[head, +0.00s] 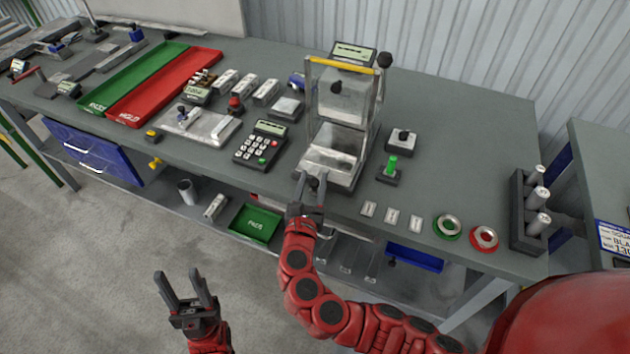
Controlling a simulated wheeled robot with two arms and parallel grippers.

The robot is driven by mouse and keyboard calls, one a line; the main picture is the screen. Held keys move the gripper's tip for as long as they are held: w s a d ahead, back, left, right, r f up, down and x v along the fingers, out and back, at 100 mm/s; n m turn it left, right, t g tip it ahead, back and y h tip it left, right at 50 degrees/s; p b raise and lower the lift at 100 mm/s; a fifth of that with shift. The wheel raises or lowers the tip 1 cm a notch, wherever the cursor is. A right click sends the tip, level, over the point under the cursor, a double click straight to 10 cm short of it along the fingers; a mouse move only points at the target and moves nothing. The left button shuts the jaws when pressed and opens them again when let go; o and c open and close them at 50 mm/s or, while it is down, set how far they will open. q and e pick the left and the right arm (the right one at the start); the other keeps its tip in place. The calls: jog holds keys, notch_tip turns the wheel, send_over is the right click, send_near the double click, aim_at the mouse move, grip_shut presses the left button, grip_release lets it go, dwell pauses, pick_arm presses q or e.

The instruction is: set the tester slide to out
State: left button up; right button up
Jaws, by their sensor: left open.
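The tester (372,125) is a grey frame with a yellow top bar and clear panels, standing near the middle of the table. A pale metal slide plate (335,160) lies low at its front; how far it is out I cannot tell. My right gripper (312,181) is at the front edge of this plate. Its fingers stand apart around a small dark piece that may be the slide's knob; whether they grip it is unclear. My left gripper (177,276) is open and empty, over the floor in front of the table.
A keypad (261,143) and a metal fixture (207,127) stand left of the tester. A green-button box (389,172) stands to its right. Small labels (392,215), a green ring (447,227) and a red ring (484,238) lie along the right front edge.

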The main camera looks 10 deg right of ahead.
jog(key=shift+o, duration=0.9)
jog(key=shift+s, duration=0.15)
jog(key=shift+f, duration=0.1)
jog(key=shift+f, duration=0.1)
jog(key=b+v, duration=0.3)
jog(key=v, duration=1.4)
jog(key=shift+r, duration=0.25)
jog(key=shift+s, duration=0.15)
